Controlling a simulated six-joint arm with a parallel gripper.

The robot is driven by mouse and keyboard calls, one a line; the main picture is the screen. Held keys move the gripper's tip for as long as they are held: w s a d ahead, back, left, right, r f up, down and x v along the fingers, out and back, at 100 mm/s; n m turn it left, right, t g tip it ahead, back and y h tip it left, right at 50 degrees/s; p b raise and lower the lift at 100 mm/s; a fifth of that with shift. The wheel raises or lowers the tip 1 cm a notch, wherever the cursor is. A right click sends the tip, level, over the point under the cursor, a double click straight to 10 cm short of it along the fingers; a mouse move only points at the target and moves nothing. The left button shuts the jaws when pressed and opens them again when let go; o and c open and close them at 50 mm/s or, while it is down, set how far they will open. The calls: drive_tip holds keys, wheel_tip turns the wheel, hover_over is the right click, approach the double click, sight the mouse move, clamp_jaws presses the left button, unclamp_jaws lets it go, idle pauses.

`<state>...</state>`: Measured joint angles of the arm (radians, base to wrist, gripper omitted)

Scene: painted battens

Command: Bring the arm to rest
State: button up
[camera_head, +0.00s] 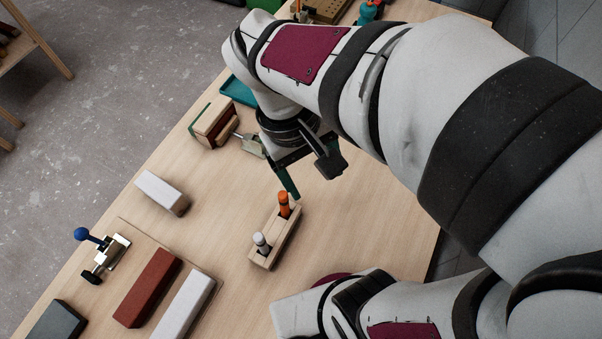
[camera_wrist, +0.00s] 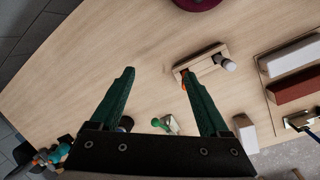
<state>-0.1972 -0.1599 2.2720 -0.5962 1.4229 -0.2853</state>
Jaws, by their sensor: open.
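My gripper (camera_wrist: 159,78) is open, with two green fingers apart and bare wood between them. In the head view, one green finger (camera_head: 289,182) shows above the table, close to a small wooden holder (camera_head: 272,241). The holder carries an orange-capped marker (camera_head: 284,200) and a pale grey-capped marker (camera_head: 262,242). In the wrist view, the right finger overlaps the holder (camera_wrist: 203,62) and partly covers the orange cap. I cannot tell the height of the fingers above the table. My other finger is hard to make out in the head view.
A red batten (camera_head: 148,287) and a white batten (camera_head: 183,305) lie side by side on a board. A blue-knobbed clamp (camera_head: 103,255), a pale block (camera_head: 162,193), a dark block (camera_head: 56,321), a wooden block (camera_head: 212,122) and a teal tray (camera_head: 237,91) stand around.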

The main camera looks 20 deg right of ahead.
drive_tip(key=s+a+m+t+y, duration=0.1)
drive_tip(key=s+a+m+y, duration=0.2)
drive_tip(key=s+m, duration=0.4)
drive_tip(key=shift+s+a+f+y, duration=0.15)
drive_tip(key=shift+s+f+y, duration=0.15)
drive_tip(key=shift+y, duration=0.3)
